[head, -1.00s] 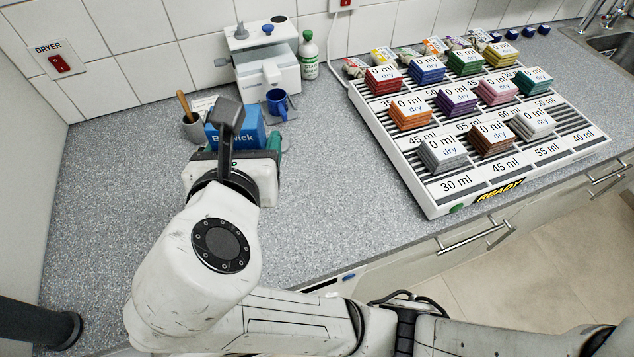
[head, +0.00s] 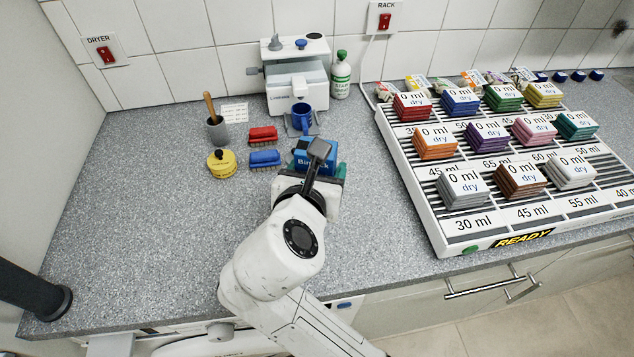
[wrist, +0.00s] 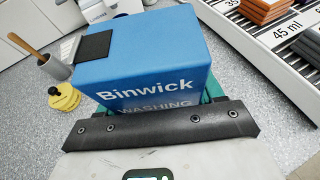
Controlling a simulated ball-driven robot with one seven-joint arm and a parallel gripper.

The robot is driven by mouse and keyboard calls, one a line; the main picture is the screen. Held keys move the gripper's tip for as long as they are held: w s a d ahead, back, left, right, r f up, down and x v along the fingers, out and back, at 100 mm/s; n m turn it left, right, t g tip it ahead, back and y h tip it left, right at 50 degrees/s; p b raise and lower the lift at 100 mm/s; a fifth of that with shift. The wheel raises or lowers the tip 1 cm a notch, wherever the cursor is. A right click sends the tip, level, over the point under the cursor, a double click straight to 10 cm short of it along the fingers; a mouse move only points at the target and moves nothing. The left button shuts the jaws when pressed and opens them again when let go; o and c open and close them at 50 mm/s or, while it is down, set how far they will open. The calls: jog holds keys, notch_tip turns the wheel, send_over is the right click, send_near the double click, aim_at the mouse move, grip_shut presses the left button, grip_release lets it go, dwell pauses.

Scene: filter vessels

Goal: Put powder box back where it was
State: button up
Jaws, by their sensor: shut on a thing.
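The powder box is a blue carton (head: 317,153) marked "Binwick" and "WASHING", with a dark patch on its top. In the wrist view the box (wrist: 150,65) fills the middle, upright, right before my gripper. My gripper (head: 318,170) is shut on the box, with its green fingers at the box's sides. My arm hides the lower part of the box in the head view. I cannot tell whether the box's base touches the counter.
A red brush (head: 263,134), a blue brush (head: 265,158) and a yellow tin (head: 222,163) lie left of the box. A blue mug (head: 302,118) stands behind it, before a white machine (head: 297,80). The filter rack (head: 440,225) is on the right.

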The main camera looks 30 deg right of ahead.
jog(key=w+f, duration=0.1)
jog(key=w+d+f, duration=0.1)
jog(key=f, duration=0.1)
jog(key=w+f, duration=0.2)
jog(key=shift+d+f+b, duration=0.2)
jog(key=shift+d+b, duration=0.15)
jog(key=shift+d, duration=0.05)
jog(key=shift+w+f, duration=0.2)
jog(key=shift+f, duration=1.5)
jog(key=shift+f, duration=0.2)
jog(key=o, duration=1.3)
jog(key=shift+c, duration=0.2)
jog(key=shift+r, duration=0.2)
jog(key=v, duration=1.2)
